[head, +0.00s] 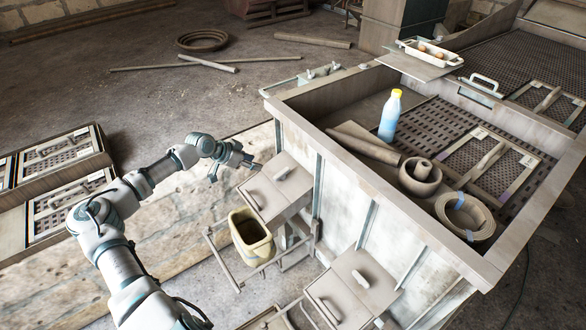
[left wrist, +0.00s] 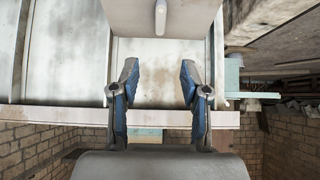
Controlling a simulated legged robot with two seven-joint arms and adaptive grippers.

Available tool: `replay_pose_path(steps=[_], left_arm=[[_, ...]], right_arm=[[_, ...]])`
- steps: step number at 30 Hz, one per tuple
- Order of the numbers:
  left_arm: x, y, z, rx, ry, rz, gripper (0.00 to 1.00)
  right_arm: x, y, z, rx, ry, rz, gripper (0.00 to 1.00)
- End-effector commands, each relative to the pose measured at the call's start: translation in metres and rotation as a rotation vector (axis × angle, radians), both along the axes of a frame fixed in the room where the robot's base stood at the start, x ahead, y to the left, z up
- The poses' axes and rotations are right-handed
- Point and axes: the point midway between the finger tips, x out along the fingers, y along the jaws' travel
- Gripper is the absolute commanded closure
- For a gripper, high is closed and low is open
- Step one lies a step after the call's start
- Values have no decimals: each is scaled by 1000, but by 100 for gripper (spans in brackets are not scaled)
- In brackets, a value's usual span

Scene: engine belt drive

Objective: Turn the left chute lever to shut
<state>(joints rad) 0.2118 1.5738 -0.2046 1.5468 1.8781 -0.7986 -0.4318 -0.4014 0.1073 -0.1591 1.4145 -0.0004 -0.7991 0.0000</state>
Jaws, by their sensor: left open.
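The left chute (head: 270,195) is a grey box on the side of the big bin. A small pale lever (head: 283,173) stands on its upper face, and it seems to be the lever at the top of the left wrist view (left wrist: 160,18). My left gripper (head: 250,162) is just left of the chute's upper edge, apart from the lever. In the left wrist view its two blue-padded fingers (left wrist: 160,88) are spread with nothing between them. The lever lies beyond the fingertips in that view. My right gripper is not in view.
A yellowish bucket (head: 250,238) hangs below the left chute. A second chute (head: 350,288) with its own lever (head: 361,278) is nearer. The bin (head: 375,190) holds a bottle (head: 390,115) and rings. Framed screens (head: 62,190) lie at the left. Floor behind my arm is open.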

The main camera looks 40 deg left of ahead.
Motion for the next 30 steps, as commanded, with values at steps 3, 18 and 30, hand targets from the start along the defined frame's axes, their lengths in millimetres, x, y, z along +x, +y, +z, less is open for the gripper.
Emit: replay_pose_path(steps=[3, 18, 30], left_arm=[[3, -1, -4, -5, -4, 1, 54], [72, -30, -70, 3, -1, -2, 54], [113, -36, -119, 1, 2, -1, 54]], right_arm=[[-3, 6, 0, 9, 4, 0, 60], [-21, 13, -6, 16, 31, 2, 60], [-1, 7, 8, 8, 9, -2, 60]])
